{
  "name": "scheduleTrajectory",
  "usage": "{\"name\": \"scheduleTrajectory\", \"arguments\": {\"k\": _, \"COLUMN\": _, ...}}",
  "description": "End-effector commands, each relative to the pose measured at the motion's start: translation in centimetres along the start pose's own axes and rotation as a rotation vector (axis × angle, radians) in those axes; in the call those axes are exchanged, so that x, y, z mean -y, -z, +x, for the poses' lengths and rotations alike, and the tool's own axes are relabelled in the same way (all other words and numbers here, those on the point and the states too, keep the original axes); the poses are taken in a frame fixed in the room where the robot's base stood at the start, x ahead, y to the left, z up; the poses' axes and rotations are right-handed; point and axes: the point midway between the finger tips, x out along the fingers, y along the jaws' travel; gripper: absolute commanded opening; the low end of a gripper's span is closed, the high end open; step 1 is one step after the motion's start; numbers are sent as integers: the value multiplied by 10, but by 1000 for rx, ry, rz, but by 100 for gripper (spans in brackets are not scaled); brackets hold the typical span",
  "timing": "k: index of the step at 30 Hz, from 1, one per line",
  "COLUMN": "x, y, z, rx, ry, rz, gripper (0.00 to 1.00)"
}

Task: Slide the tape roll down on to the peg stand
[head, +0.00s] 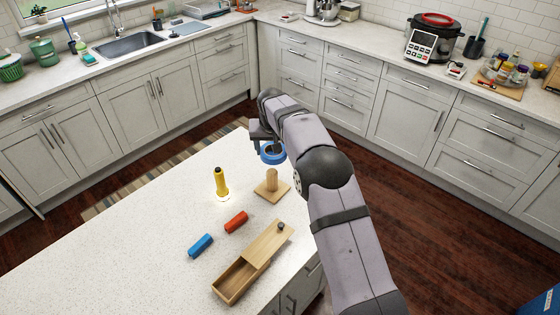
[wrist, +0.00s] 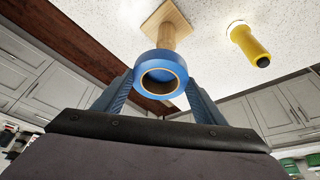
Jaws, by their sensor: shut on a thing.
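The blue tape roll (head: 272,152) is held in my gripper (head: 268,144), above the far side of the island counter. In the wrist view the roll (wrist: 159,89) sits between the two fingers of my gripper (wrist: 158,92), with its hole towards the camera. The peg stand (head: 272,187) is a wooden post on a square base, upright on the counter. It also shows in the wrist view (wrist: 168,37), beyond the roll, which hides part of the post. In the head view the roll is above the post and apart from it.
A yellow flashlight-like object (head: 221,182) stands upright left of the peg stand. A red block (head: 236,222) and a blue block (head: 201,245) lie nearer. A wooden box (head: 252,262) with a partly open lid is at the front. The counter's left part is clear.

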Motion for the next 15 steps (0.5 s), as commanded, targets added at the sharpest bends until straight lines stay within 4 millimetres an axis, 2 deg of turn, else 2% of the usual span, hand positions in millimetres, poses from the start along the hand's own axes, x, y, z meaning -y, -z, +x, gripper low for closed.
{"name": "scheduleTrajectory", "arguments": {"k": 3, "x": 4, "y": 5, "z": -7, "rx": -1, "ry": 24, "rz": -57, "gripper": 41}}
{"name": "scheduleTrajectory", "arguments": {"k": 15, "x": 5, "y": -1, "z": -7, "rx": -1, "ry": 85, "rz": -204, "gripper": 41}}
